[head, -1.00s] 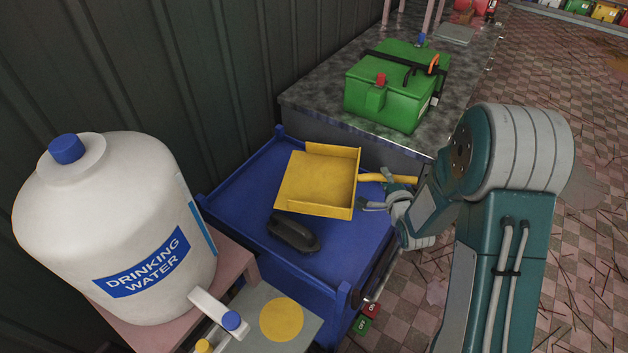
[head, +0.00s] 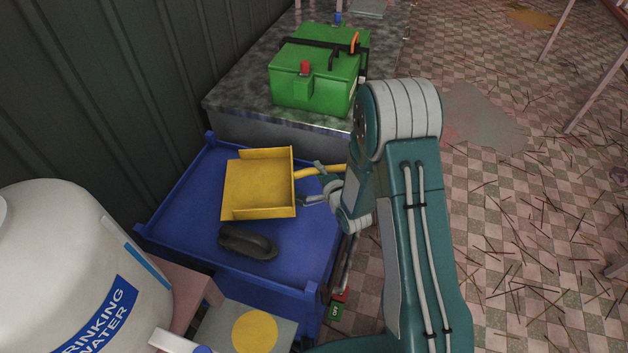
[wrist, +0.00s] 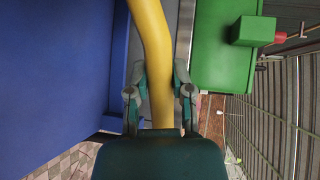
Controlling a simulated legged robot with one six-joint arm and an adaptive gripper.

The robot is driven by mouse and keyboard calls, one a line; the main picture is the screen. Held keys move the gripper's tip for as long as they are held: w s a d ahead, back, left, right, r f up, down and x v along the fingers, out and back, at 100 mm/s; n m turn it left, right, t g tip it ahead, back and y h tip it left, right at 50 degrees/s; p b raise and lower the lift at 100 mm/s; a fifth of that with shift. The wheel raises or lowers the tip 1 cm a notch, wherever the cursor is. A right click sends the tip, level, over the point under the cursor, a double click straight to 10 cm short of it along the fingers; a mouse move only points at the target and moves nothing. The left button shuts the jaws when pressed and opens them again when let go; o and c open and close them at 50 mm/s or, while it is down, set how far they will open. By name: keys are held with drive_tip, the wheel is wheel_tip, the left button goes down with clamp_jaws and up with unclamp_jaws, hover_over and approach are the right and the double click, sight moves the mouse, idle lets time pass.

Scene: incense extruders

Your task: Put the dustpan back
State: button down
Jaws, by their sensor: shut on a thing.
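The yellow dustpan (head: 258,186) shows in the head view over the blue tray-like surface (head: 180,222), its open pan facing left and its handle toward my gripper. My gripper (head: 314,184) is shut on the dustpan's yellow handle. In the wrist view the handle (wrist: 154,50) runs between the two fingers of my gripper (wrist: 159,90). The pan itself is out of the wrist view. I cannot tell whether the pan touches the blue surface.
A black brush (head: 247,242) lies on the blue surface. A green battery-like box (head: 315,80) stands on the stone counter behind. A white water container (head: 70,265) is at the lower left. Sticks litter the tiled floor (head: 540,200) at the right.

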wheel_tip(320, 180, down, 4)
drive_tip(key=shift+d+f, duration=0.1)
drive_tip(key=c, duration=0.5)
unclamp_jaws()
drive_tip(key=shift+s, duration=0.1)
